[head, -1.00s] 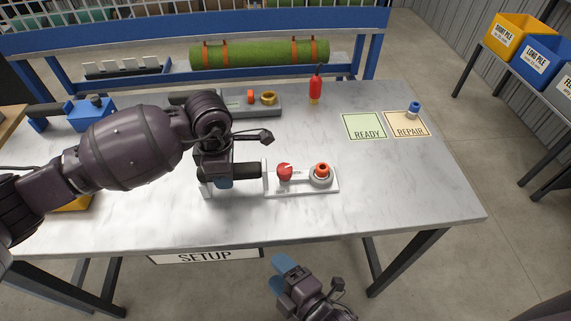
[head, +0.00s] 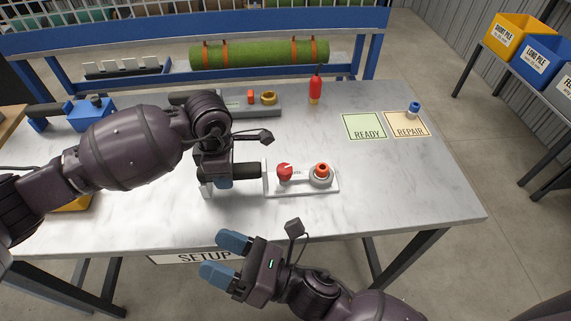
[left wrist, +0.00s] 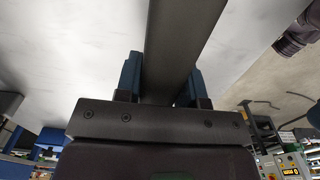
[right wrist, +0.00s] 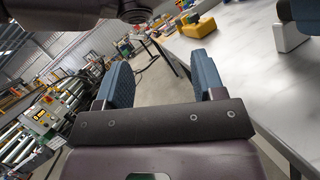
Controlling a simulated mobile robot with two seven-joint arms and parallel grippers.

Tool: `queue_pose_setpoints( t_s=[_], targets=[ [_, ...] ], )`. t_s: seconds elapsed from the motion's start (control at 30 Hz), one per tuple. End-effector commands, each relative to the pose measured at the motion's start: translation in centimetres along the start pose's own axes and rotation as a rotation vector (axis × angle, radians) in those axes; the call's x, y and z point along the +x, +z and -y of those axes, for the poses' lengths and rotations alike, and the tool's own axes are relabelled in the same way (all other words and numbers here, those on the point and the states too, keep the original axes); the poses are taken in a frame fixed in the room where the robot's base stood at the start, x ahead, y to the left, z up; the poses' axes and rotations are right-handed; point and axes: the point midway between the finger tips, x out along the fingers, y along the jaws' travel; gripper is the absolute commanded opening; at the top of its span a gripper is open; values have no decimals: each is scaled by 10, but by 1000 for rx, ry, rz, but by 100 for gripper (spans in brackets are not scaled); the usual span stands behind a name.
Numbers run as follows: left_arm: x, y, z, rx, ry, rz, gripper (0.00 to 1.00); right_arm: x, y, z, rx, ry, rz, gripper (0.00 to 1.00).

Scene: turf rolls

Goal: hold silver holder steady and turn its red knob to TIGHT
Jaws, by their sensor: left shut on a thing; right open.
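The silver holder (head: 300,188) lies near the front of the table, a pale plate with a black handle (head: 246,171) on its left end. Its red knob (head: 285,173) sits left of a grey ring with an orange-red top (head: 321,174). The lettering by the knob is too small to read. My left gripper (head: 221,176) is shut on the handle; in the left wrist view the dark bar (left wrist: 180,45) runs between its fingers. My right gripper (head: 223,257) is open and empty, in front of the table edge and below-left of the holder; its fingers also show in the right wrist view (right wrist: 163,82).
A grey holder (head: 234,109) with an orange knob and brass ring lies behind. A red bottle (head: 315,90) stands at the back. Green READY (head: 364,124) and tan REPAIR (head: 399,119) mats are at the right. The table's right front is clear.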

Motion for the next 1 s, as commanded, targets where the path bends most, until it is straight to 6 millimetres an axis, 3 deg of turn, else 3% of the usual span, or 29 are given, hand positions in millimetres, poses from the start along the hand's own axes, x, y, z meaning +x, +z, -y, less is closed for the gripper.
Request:
queue_pose_setpoints(
  t_s=[0.27, 0.47, 0.7, 0.87, 1.0],
  targets=[
    [5, 0, 3, 1, -9, -3, 0, -2, 54, 56, 99, 24, 32, 63],
    [5, 0, 3, 1, -9, -3, 0, -1, 117, 110, 175, 79, 26, 63],
    [6, 0, 3, 1, -10, -3, 0, 4, 208, 162, 242, 152, -36, 63],
    [6, 0, 3, 1, -10, -4, 0, 12, 254, 179, 208, 206, -167, 63],
    [6, 0, 3, 1, -10, -4, 0, 20, 252, 173, 67, 270, -402, 63]
  ],
)
